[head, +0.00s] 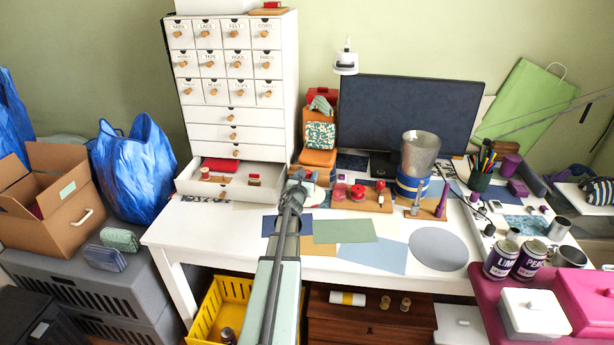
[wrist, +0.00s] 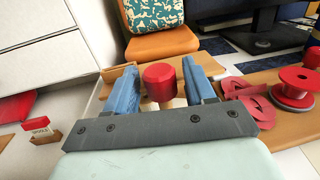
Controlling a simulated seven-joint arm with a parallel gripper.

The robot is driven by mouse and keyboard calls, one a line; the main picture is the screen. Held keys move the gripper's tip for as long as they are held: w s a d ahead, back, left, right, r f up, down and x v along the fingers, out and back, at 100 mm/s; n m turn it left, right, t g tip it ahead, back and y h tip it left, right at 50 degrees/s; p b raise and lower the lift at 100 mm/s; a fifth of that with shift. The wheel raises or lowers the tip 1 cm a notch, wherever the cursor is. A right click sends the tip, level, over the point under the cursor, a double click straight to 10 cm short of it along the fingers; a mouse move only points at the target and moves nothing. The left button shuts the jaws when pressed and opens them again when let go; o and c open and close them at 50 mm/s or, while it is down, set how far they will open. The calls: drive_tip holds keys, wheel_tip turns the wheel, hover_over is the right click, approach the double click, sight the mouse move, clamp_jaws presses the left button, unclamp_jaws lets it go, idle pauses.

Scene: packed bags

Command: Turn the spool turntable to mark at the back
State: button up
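In the wrist view, a red cylindrical knob (wrist: 163,84) stands between the two blue fingers of my gripper (wrist: 163,92). The fingers are spread on either side of it, with a narrow gap at the left; whether the right finger touches it I cannot tell. A tan wooden surface (wrist: 120,73) shows behind and beside the fingers, probably part of the spool turntable, mostly hidden by my gripper. No mark can be made out. In the head view, my gripper (head: 297,178) is over the table's back, right of the open drawer, and my arm hides what lies under it.
A wooden board with red spools (head: 358,190) lies close to the right; a red spool (wrist: 296,86) shows in the wrist view. The open drawer (head: 228,188) is at the left. An orange seat with a patterned cushion (head: 320,136) stands behind. Flat sheets (head: 345,231) cover the table front.

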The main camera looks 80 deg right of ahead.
idle(0.3)
drive_tip(key=a, duration=0.4)
drive_tip(key=w+a, duration=0.1)
drive_tip(key=a, duration=0.8)
drive_tip(key=shift+w+a, duration=0.3)
drive_tip(key=shift+o, duration=0.2)
drive_tip(key=w+d+r+m, duration=0.1)
drive_tip(key=w+d+m, duration=0.15)
drive_tip(key=w, duration=1.05)
drive_tip(key=s+m+g+y, duration=0.3)
drive_tip(key=s+g, duration=0.4)
drive_tip(key=g, duration=0.1)
drive_tip(key=x, duration=1.3)
drive_tip(key=shift+s+d+f, duration=0.1)
drive_tip(key=shift+d+f, duration=0.15)
drive_tip(key=shift+f, duration=0.1)
